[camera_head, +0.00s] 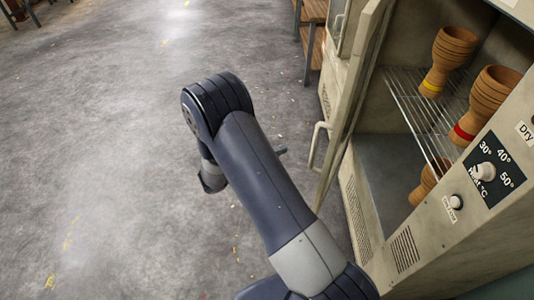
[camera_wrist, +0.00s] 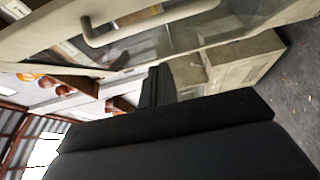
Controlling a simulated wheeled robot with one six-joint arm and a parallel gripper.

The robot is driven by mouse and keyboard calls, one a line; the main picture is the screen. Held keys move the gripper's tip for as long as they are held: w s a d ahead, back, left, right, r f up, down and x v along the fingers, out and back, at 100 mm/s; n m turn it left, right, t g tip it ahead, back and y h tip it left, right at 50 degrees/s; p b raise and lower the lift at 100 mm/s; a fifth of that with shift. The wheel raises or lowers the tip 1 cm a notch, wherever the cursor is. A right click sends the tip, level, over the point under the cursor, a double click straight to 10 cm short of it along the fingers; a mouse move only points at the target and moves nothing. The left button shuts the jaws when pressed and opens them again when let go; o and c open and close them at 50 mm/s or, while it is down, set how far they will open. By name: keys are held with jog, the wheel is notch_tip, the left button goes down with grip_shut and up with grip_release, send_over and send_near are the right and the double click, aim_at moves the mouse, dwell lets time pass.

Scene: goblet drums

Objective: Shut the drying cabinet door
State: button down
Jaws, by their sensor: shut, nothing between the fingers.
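The drying cabinet (camera_head: 405,215) stands at the right in the head view. Its door (camera_head: 352,95) is open, swung out and seen nearly edge-on. The door has a pale bar handle (camera_head: 317,146) on its outer face. In the wrist view the door's glass panel (camera_wrist: 180,42) and handle (camera_wrist: 128,24) fill the top. My gripper (camera_wrist: 155,86) is shut and empty in the wrist view, with the handle above it there. In the head view my arm hides most of the gripper; a small dark tip shows left of the handle, apart from it.
Wooden goblet drums (camera_head: 450,62) with coloured bands stand inside the cabinet on a wire shelf (camera_head: 425,115) and below it. A control panel with a dial (camera_head: 484,172) is on the cabinet's front. A wooden shelf unit (camera_head: 312,40) stands behind the door. The grey floor (camera_head: 100,150) at left is clear.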

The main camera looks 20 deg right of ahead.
jog(key=s+d+p, duration=0.1)
jog(key=d+p, duration=0.1)
jog(key=d, duration=0.4)
jog(key=shift+s+d, duration=0.25)
